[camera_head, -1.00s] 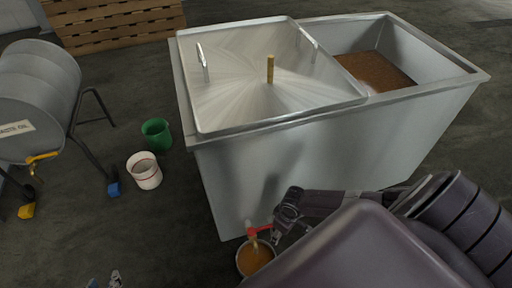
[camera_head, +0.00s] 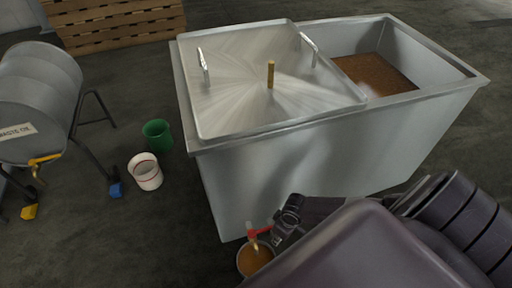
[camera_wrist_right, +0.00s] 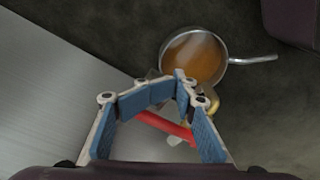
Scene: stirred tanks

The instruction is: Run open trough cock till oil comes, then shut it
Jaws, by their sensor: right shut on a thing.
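The steel trough (camera_head: 310,165) fills the middle of the head view, with a cock low on its near left corner. The cock has a red lever (camera_head: 260,232) and a brass spout (camera_wrist_right: 213,108). My right gripper (camera_head: 283,232) is at the cock, shut on the red lever, which crosses between the fingers in the right wrist view (camera_wrist_right: 165,125). A round pan (camera_head: 242,262) with a long handle stands below the spout and holds amber-brown liquid (camera_wrist_right: 197,56). Whether a stream falls from the spout is hard to tell. My left gripper is out of view.
A lid (camera_head: 235,100) with two handles and a brass rod covers the trough's left part; brown contents (camera_head: 375,80) show at right. A white bucket (camera_head: 147,173), a green bucket (camera_head: 157,135) and a grey drum (camera_head: 40,95) stand left. The floor between is clear.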

